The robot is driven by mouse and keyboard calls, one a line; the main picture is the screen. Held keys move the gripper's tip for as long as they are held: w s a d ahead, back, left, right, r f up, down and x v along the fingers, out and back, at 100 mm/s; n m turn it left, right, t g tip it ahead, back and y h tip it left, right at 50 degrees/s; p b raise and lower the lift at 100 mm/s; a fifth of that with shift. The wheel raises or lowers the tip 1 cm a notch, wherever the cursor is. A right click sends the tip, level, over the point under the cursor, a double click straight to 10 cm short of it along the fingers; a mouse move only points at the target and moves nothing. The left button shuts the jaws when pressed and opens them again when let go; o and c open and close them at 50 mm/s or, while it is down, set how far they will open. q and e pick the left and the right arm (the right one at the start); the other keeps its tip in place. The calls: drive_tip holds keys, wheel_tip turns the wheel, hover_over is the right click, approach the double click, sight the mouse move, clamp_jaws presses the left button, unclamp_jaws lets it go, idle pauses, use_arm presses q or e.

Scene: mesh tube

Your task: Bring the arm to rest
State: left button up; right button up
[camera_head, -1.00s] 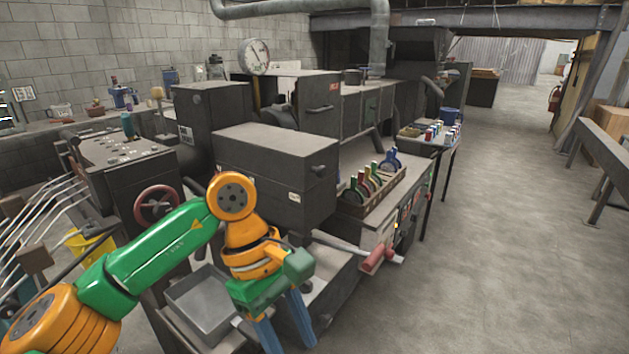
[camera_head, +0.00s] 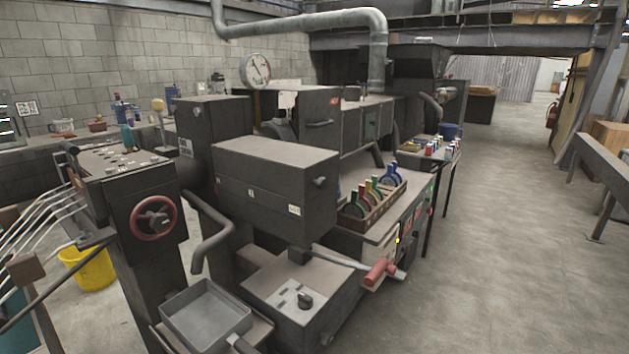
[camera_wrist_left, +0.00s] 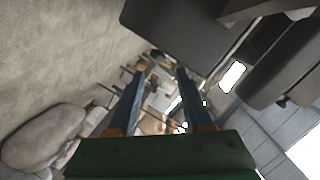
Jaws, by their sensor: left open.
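My left arm does not show in the head view. In the left wrist view my left gripper (camera_wrist_left: 165,75) has its two blue fingers apart, with nothing between them. Beyond the fingers lie several small blurred objects that I cannot make out. My right gripper is in neither view.
A dark machine with a red handwheel (camera_head: 154,217) stands at the left, a metal tray (camera_head: 207,316) at its foot. A dark box-shaped machine (camera_head: 275,185) and a red-handled lever (camera_head: 379,271) are in the middle. A yellow bucket (camera_head: 88,267) is far left. The floor at right (camera_head: 500,250) is clear.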

use_arm(q)
drive_tip(key=s+a+f+n+g+y, duration=0.3)
drive_tip(key=s+a+f+n, duration=0.2)
drive_tip(key=s+f, duration=0.45)
drive_tip(key=s+a+f+n+g+y, duration=0.35)
drive_tip(key=s+f, duration=0.45)
drive_tip(key=f, duration=0.3)
drive_tip(key=s+a+f+n+g, duration=0.1)
drive_tip(key=s+f+n+g, duration=0.1)
drive_tip(key=s, duration=0.5)
drive_tip(key=s+a+f+n+g+y, duration=0.1)
drive_tip(key=s+a+f+n+g, duration=0.1)
drive_tip(key=s, duration=0.6)
drive_tip(key=s+a+f+n+g+y, duration=0.1)
drive_tip(key=s+f+n+g, duration=0.1)
drive_tip(key=s, duration=0.6)
drive_tip(key=shift+a+f+b, duration=0.25)
drive_tip(key=shift+f+b, duration=0.1)
drive_tip(key=shift+f, duration=0.05)
